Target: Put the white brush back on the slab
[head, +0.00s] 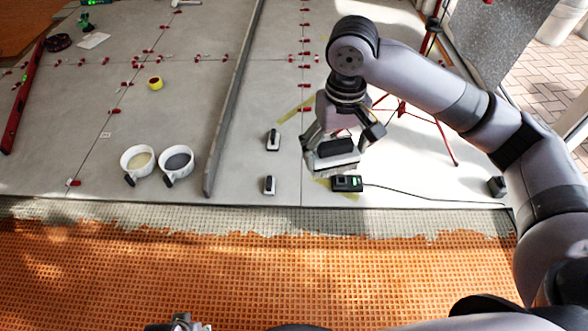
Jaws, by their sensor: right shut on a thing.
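My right gripper (338,150) points down over the pale grey slab (330,70). It is shut on the white brush (334,161), a block with a dark upper part and a pale lower part. The brush looks close above the slab; I cannot tell whether it touches. The fingers hide part of it. A small part of what looks like my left gripper (181,324) shows at the bottom edge, and its jaws cannot be made out.
A black device (346,184) with a cable lies just below the brush. Two small black-and-white tools (273,139) (269,185) lie to the left. Two white tubs (137,160) (177,163), a long grey bar (230,105) and a red tripod (404,108) stand around. Orange matting (250,265) lies in front.

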